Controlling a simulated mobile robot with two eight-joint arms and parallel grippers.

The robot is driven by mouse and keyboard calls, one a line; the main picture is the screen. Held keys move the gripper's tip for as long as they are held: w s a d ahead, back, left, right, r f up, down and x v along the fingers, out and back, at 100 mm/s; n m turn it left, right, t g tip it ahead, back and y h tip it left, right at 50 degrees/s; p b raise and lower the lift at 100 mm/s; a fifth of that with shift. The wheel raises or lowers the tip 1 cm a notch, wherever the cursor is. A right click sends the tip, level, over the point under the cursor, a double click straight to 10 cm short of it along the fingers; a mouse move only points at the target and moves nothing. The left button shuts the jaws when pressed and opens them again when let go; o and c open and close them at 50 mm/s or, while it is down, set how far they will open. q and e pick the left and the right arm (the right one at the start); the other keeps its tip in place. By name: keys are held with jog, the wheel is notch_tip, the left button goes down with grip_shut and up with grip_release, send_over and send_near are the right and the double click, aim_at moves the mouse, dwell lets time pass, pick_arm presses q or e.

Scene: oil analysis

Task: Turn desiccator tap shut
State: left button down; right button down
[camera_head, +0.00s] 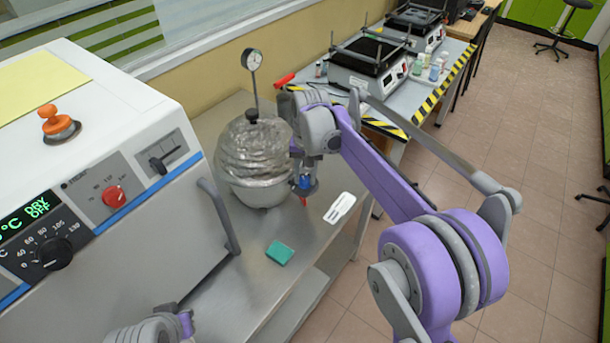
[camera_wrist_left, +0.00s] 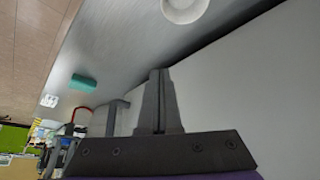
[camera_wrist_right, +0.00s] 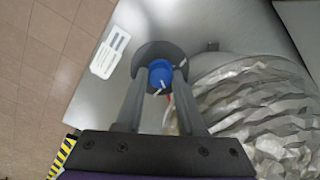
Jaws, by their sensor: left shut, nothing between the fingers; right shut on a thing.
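The desiccator (camera_head: 254,165) is a rounded vessel with a crinkled, clear-looking cover and a black knob on top, standing on the metal bench. Its crinkled side fills the right of the right wrist view (camera_wrist_right: 255,110). The tap (camera_wrist_right: 160,74) has a blue knob with a white mark, set against a dark round disc beside the vessel. My right gripper (camera_wrist_right: 158,80) is shut on the blue knob, one finger on each side. A small red part (camera_head: 304,200) shows below it. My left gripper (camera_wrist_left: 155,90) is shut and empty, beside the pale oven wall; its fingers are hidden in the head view.
The white oven (camera_head: 90,150) with dials and a grey handle stands at left. A green block (camera_head: 279,253) and a white card (camera_head: 340,207) lie on the bench. A gauge (camera_head: 252,60) rises behind the desiccator. The bench front is mostly clear.

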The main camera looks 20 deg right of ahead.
aim_at(307, 179)
jog(key=n, duration=0.6)
dwell(0.6)
jog(key=c, duration=0.8)
grip_release()
jog(key=shift+r, duration=0.1)
notch_tip(307, 179, up, 11)
jog(key=shift+d+p, duration=0.25)
jog(key=shift+p, duration=0.15)
